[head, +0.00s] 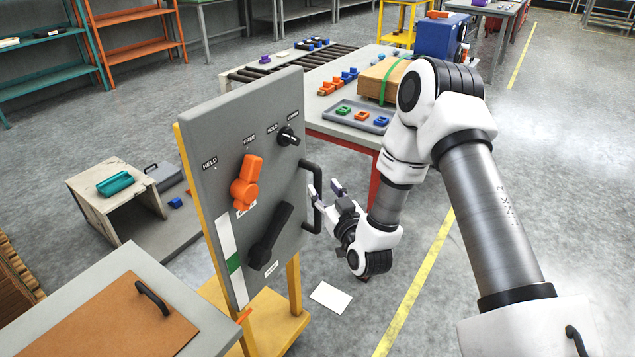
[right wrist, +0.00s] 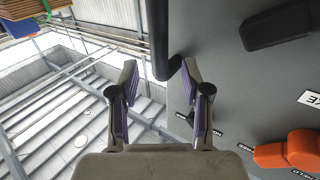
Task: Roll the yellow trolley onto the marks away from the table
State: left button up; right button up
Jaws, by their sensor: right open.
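The yellow trolley (head: 262,318) stands upright in the middle of the head view, with a grey panel (head: 215,150) on it. The panel carries an orange lever (head: 246,183), a black lever (head: 270,237), a black knob (head: 288,137) and a black handle (head: 317,205) at its right edge. My right gripper (head: 325,190) is open at this handle. In the right wrist view the handle (right wrist: 158,35) lies between the lines of the open fingers, near their tips; I cannot tell whether they touch. A white square (head: 330,297) lies on the floor right of the trolley. My left gripper is out of view.
Behind the panel is a table (head: 352,132) with a grey tray (head: 350,118) and a roller conveyor (head: 300,62). A bench with a brown board (head: 120,320) is at the front left. A yellow floor line (head: 420,275) crosses clear floor on the right.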

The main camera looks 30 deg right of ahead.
aim_at(320, 185)
jog(key=w, duration=0.2)
jog(key=w+d, duration=0.1)
jog(key=w, duration=0.1)
jog(key=shift+f, duration=0.35)
jog(key=shift+w, duration=0.35)
jog(key=shift+r, duration=0.2)
jog(key=shift+w+f, duration=0.1)
grip_shut()
